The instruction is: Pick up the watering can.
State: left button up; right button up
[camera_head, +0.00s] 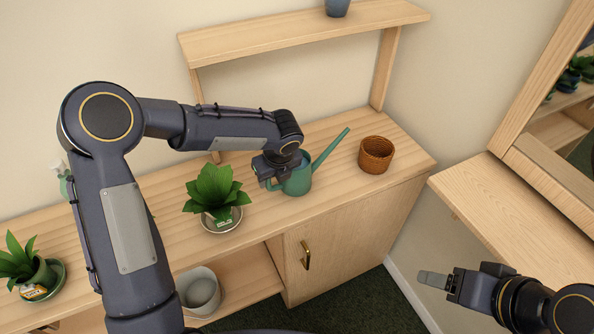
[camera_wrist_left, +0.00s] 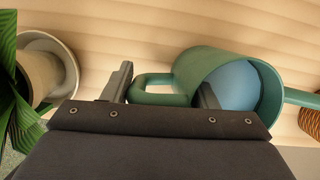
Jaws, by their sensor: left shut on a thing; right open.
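The green watering can (camera_head: 298,181) is on or just above the wooden cabinet top, its long spout pointing up to the right. My left gripper (camera_head: 272,178) is at its left side. In the left wrist view, the can (camera_wrist_left: 205,70) shows its open top with blue inside. The left gripper's fingers (camera_wrist_left: 165,90) sit on both sides of its handle (camera_wrist_left: 155,85), shut on it. Whether the can's base touches the cabinet top is hard to tell. My right gripper (camera_head: 432,281) is open and empty at the lower right, away from the can.
A brown wicker pot (camera_head: 376,155) stands right of the can. A potted plant (camera_head: 216,190) on a saucer stands to the left, near my left gripper. Another plant (camera_head: 28,268) is at far left. A shelf (camera_head: 300,32) rises behind. A wooden ledge (camera_head: 510,205) is at right.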

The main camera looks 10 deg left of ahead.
pick_arm(q)
jog(key=shift+r, duration=0.1)
jog(key=shift+r, duration=0.45)
notch_tip(320, 180, up, 2)
jog(key=shift+r, duration=0.25)
jog(key=s+a+r, duration=0.5)
jog(key=s+r, duration=0.4)
jog(key=s, duration=0.4)
jog(key=shift+r, duration=0.25)
